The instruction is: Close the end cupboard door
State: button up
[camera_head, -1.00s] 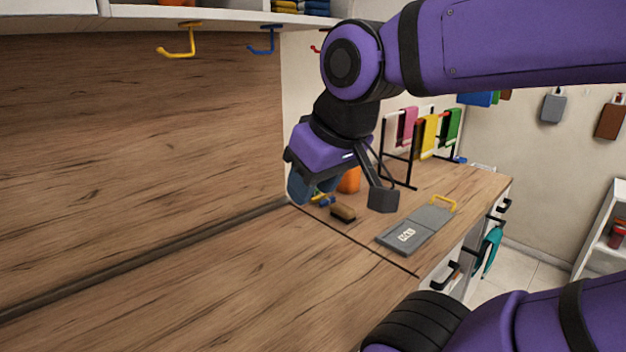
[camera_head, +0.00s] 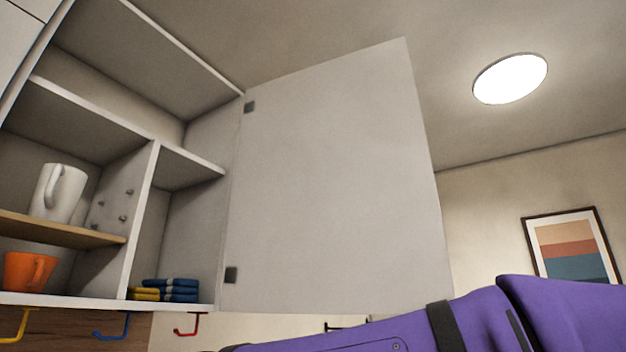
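The end cupboard door (camera_head: 335,190) is a plain white panel in the middle of the head view. It stands wide open, swung out from the right side of the wall cupboard (camera_head: 148,190), with its inner face and two dark hinges showing. The compartments behind it are exposed. My purple arm crosses the bottom right of the view, below the door. My gripper is outside the picture, so I cannot see its fingers or where they are relative to the door.
A white mug (camera_head: 58,192), an orange mug (camera_head: 27,271) and folded blue cloths (camera_head: 170,290) sit inside the cupboard. Yellow (camera_head: 18,325), blue (camera_head: 112,326) and red (camera_head: 189,326) hooks hang underneath. A framed picture (camera_head: 571,247) hangs on the right wall.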

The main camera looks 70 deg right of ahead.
aim_at(335, 209)
jog(key=k+l+u, duration=0.2)
jog(key=l+u, duration=0.2)
jog(key=k+l+u, duration=0.2)
jog(key=u, duration=0.2)
jog(key=k+l+u, duration=0.25)
jog(key=u, duration=0.15)
jog(key=k+l+u, duration=0.1)
jog(key=k+u, duration=0.25)
jog(key=k+l, duration=0.15)
jog(key=k, duration=0.4)
jog(key=k+l, duration=0.1)
jog(key=k, duration=0.45)
jog(key=k+l+z, duration=0.2)
jog(key=k+z, duration=0.25)
jog(key=k+l+z, duration=0.4)
jog(key=i+u, duration=0.2)
jog(key=k+l, duration=0.05)
